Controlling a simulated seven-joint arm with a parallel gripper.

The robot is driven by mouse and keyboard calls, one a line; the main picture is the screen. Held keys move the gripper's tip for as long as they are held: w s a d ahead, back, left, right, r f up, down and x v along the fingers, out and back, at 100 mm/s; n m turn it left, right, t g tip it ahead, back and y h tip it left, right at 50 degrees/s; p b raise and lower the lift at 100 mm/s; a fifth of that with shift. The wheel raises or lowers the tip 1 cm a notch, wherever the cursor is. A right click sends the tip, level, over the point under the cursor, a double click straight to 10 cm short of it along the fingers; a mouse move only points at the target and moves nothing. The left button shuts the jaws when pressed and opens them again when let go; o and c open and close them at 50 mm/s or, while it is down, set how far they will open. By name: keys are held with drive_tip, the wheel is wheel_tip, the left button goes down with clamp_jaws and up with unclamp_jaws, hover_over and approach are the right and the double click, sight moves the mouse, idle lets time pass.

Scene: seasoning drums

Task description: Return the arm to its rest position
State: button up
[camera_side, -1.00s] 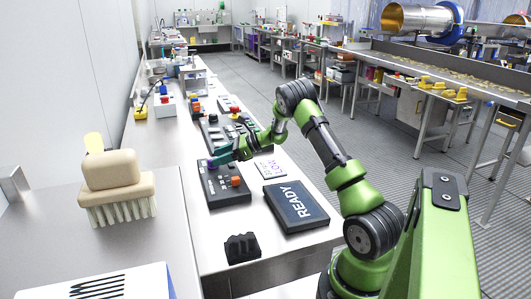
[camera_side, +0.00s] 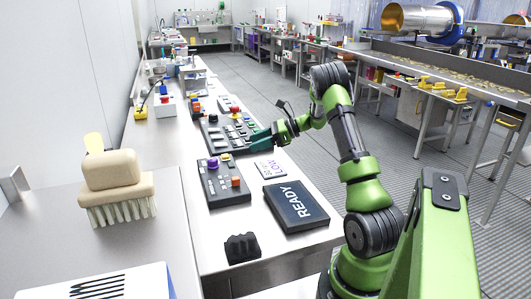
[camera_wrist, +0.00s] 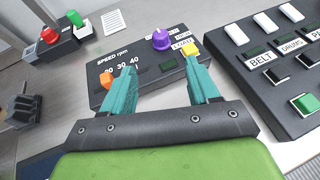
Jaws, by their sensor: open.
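My gripper (camera_side: 262,140) is open and empty, raised over the bench between the small control box and the larger switch panel. In the wrist view my gripper (camera_wrist: 162,80) shows two teal fingers spread apart with nothing between them. The small dark control box (camera_side: 222,182) has a purple knob (camera_side: 212,163) and an orange knob (camera_side: 236,182). In the wrist view the box (camera_wrist: 140,65) carries a "SPEED rpm" scale, and a yellow part (camera_wrist: 190,48) sits beside the purple knob (camera_wrist: 161,40).
A larger panel (camera_side: 232,138) with several switches stands behind. A "READY" sign (camera_side: 296,206), a white card (camera_side: 270,168) and a black notched block (camera_side: 242,248) lie on the bench (camera_side: 215,255). A brush (camera_side: 118,185) stands on the left. The aisle floor (camera_side: 310,120) is clear.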

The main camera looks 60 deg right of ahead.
drive_tip(key=shift+f, duration=0.1)
drive_tip(key=s+f, duration=0.1)
drive_tip(key=s+a+f+n+g, duration=0.1)
drive_tip(key=f, duration=0.1)
drive_tip(key=shift+g, duration=0.3)
drive_tip(key=a+n, duration=0.1)
drive_tip(key=s+a+n+g, duration=0.1)
drive_tip(key=shift+a, duration=0.35)
drive_tip(key=s+a+r+n+h, duration=0.1)
drive_tip(key=s+a+r+n, duration=0.3)
drive_tip(key=a+n, duration=0.3)
drive_tip(key=s+a+r+n+g+h, duration=0.1)
drive_tip(key=s+a+r+n, duration=0.4)
drive_tip(key=a, duration=0.9)
drive_tip(key=s+a+r+n+g+h, duration=0.1)
drive_tip(key=s+a+r+n, duration=0.3)
drive_tip(key=a+n, duration=0.6)
drive_tip(key=shift+s+a+r+n+h, duration=0.15)
drive_tip(key=shift+a+r+n+h, duration=0.2)
drive_tip(key=shift+r+n+h, duration=0.3)
drive_tip(key=shift+f, duration=0.1)
